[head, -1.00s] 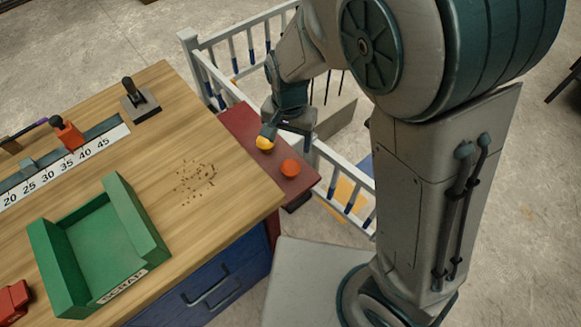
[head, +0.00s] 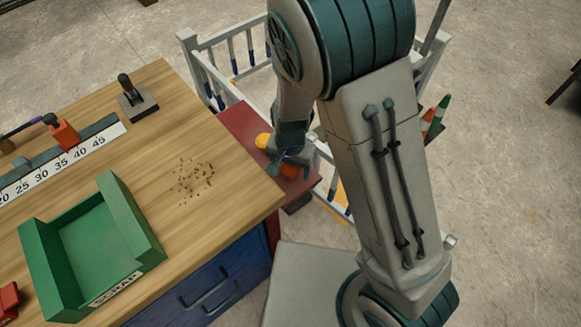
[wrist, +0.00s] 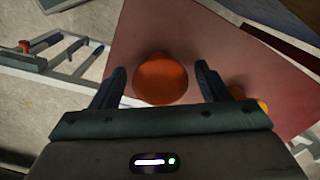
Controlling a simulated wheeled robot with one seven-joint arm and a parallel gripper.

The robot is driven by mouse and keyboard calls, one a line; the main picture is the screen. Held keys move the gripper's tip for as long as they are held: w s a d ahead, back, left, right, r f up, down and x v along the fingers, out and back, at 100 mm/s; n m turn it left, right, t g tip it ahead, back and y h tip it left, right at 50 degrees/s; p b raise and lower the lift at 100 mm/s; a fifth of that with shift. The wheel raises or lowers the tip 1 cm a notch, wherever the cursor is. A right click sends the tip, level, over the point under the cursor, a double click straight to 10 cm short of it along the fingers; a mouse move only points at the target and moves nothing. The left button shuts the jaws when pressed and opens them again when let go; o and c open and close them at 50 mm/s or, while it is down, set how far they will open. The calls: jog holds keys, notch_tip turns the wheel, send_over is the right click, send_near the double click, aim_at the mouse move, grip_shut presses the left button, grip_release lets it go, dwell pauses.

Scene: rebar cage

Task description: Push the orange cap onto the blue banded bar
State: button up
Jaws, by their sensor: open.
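The orange cap (head: 290,172) sits on a dark red shelf (head: 242,118) at the end of the bench, partly hidden by my gripper (head: 288,160) in the head view. In the wrist view the orange cap (wrist: 160,80) lies between the two spread fingers of my gripper (wrist: 162,82), with a gap on each side. My gripper is open and holds nothing. White bars with dark blue bands (head: 250,46) stand in the cage behind the shelf. A blue-banded part (wrist: 76,49) also shows at the left in the wrist view. I cannot tell which bar is the task's.
A yellow cap (head: 262,141) lies on the shelf close by; it is also right of my fingers in the wrist view (wrist: 262,106). The wooden bench (head: 225,172) holds a green scrap tray (head: 146,222) and a numbered rule (head: 60,165). White cage rails (head: 203,65) border the shelf.

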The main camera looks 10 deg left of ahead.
jog(key=shift+c, duration=0.3)
jog(key=c, duration=0.9)
jog(key=shift+r, duration=0.1)
